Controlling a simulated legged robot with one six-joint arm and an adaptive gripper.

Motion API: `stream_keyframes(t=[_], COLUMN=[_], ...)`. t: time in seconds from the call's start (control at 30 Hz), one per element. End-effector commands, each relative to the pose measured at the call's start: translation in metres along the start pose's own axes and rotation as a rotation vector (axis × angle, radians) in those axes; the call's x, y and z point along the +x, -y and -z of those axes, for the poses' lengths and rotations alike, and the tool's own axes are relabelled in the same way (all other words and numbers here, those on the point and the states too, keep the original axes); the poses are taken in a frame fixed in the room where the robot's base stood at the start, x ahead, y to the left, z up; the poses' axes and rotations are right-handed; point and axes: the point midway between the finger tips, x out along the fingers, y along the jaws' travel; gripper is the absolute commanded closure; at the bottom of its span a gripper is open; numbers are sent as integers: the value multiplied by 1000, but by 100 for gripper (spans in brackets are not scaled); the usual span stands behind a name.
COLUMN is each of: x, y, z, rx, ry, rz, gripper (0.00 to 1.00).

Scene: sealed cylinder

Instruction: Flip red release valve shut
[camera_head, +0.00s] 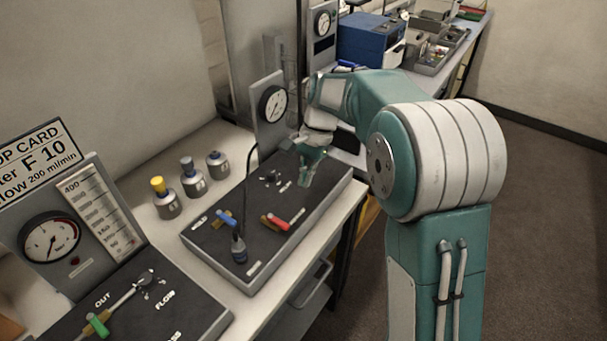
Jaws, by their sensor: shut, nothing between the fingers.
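The red release valve (276,222) is a red lever on the dark top of the grey valve panel (320,206). Its handle lies nearly flat and points left to right across the panel. My gripper (307,181) is shut and empty. It hangs over the panel's far right part, up and to the right of the red lever and apart from it. A blue lever (227,219) sits left of the red one. The labels on the panel are too small to read fully.
A gauge (273,104) on an upright plate rises behind the panel. Several capped bottles stand to the left, including a yellow-capped one (166,199). A second panel with a green lever (97,324) is at lower left.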

Motion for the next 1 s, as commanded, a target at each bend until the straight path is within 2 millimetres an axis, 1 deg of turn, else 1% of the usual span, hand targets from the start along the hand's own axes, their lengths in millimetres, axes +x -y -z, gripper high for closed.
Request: stream_keyframes(t=[0.03, 0.3, 0.43, 0.6, 0.7, 1.0], x=[11, 61, 68, 74, 75, 75], y=[0, 0, 0, 0, 0, 0], z=[-1, -1, -21, -34, -37, -37], rx=[-1, -1, -3, -2, -1, 0], ry=[2, 3, -1, -1, -1, 0], rz=[-3, -3, 0, 0, 0, 1], gripper=[100, 100, 100, 100, 100, 100])
